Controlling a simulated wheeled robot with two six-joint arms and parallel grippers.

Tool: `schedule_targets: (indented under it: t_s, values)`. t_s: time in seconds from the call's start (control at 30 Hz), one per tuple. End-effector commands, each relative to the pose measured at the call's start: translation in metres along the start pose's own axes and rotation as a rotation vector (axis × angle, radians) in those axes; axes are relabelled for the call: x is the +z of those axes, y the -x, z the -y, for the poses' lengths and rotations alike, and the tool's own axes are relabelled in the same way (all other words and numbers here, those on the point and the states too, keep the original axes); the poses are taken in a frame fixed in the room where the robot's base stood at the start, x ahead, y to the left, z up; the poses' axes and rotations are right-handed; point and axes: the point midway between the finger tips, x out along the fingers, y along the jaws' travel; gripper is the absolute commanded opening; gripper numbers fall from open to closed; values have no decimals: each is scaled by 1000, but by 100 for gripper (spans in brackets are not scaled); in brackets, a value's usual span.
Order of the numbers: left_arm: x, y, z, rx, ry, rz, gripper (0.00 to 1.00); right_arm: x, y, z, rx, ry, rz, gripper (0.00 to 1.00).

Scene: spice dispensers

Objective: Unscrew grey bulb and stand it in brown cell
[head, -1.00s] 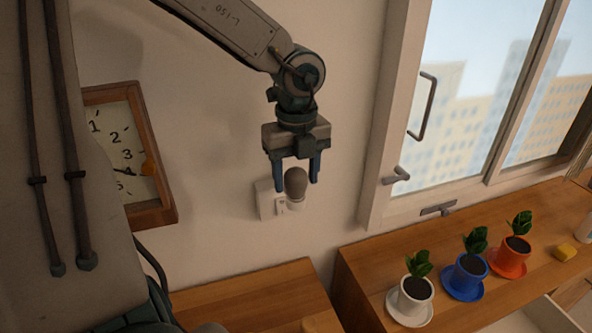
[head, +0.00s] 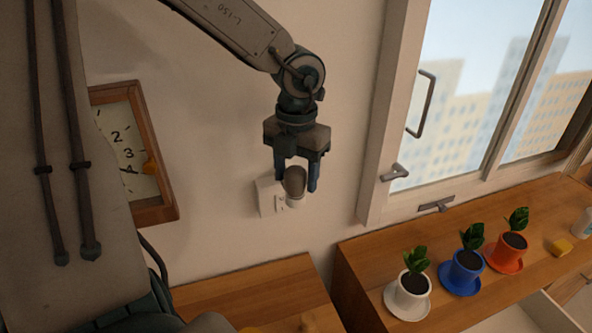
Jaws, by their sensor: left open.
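The grey bulb (head: 295,180) sits upright in a white socket (head: 294,202) at the wall, in the middle of the head view. My left gripper (head: 297,187) is above it, pointing down. Its two blue fingers are open, one on each side of the bulb's upper part, with a gap visible on the right. I cannot tell whether either finger touches the bulb. The brown cell is not recognisable in this view. My right gripper is not in view.
A wall clock (head: 172,207) hangs at the left and a window (head: 375,190) is at the right. White (head: 413,284), blue (head: 466,266) and orange (head: 511,245) plant pots stand on the wooden counter (head: 357,262).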

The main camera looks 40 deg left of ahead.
Motion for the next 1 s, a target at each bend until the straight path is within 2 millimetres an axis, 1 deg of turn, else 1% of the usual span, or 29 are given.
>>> schedule_targets:
  t_s: [0.17,0.37,0.47,0.57,1.0]
  values:
    - [0,0,0,0,-2,0,53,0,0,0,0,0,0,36]
    - [0,0,0,0,0,0,16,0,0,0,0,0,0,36]
    - [0,0,0,0,4,0,16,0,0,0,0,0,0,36]
    - [0,0,0,-1,63,0,15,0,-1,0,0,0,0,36]
    - [0,0,0,-4,650,-3,15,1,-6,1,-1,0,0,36]
